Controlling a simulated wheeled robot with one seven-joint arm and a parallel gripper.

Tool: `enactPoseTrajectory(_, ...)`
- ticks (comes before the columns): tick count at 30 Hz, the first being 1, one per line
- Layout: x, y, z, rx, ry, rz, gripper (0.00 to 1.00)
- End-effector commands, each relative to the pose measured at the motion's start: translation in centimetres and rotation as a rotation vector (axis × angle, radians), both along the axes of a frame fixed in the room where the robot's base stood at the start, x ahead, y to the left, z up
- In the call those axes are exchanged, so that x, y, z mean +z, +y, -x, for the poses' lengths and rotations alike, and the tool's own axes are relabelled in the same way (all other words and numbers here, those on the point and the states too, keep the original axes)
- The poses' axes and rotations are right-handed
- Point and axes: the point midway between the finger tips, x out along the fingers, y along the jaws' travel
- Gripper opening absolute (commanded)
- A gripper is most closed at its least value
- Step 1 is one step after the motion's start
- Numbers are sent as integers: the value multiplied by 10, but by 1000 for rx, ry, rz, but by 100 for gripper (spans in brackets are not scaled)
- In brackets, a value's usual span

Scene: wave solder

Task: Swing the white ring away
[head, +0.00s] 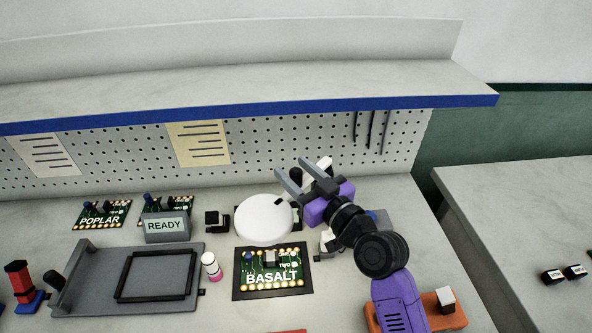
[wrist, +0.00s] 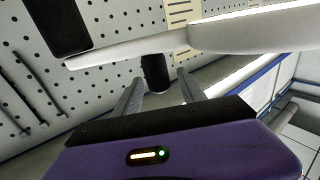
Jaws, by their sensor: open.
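The white ring (head: 265,218) shows in the head view as a pale round disc above the bench, just behind the BASALT board. In the wrist view the ring (wrist: 240,35) is a pale edge crossing the top, with a short dark knob (wrist: 155,72) below it. My gripper (head: 290,167) is at the ring's back right in the head view, its fingers pointing to the upper left. The fingers are apart and empty. In the wrist view the knob shows near the gap between the fingertips (wrist: 160,86); I cannot tell whether it lies between them.
The BASALT board (head: 270,284) lies in front of the ring. A READY sign (head: 166,227), a grey fixture (head: 85,298) and a small bottle (head: 211,266) stand to the left. A pegboard (head: 290,145) and a blue-edged shelf (head: 330,107) are behind. An orange tray (head: 447,318) is at right.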

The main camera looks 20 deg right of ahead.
Motion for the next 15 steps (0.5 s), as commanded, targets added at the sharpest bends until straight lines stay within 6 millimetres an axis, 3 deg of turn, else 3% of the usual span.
enactPoseTrajectory(1,0,0,0,0,0,0,44)
enactPoseTrajectory(8,0,0,0,0,0,0,0)
enactPoseTrajectory(15,0,0,0,0,0,0,0)
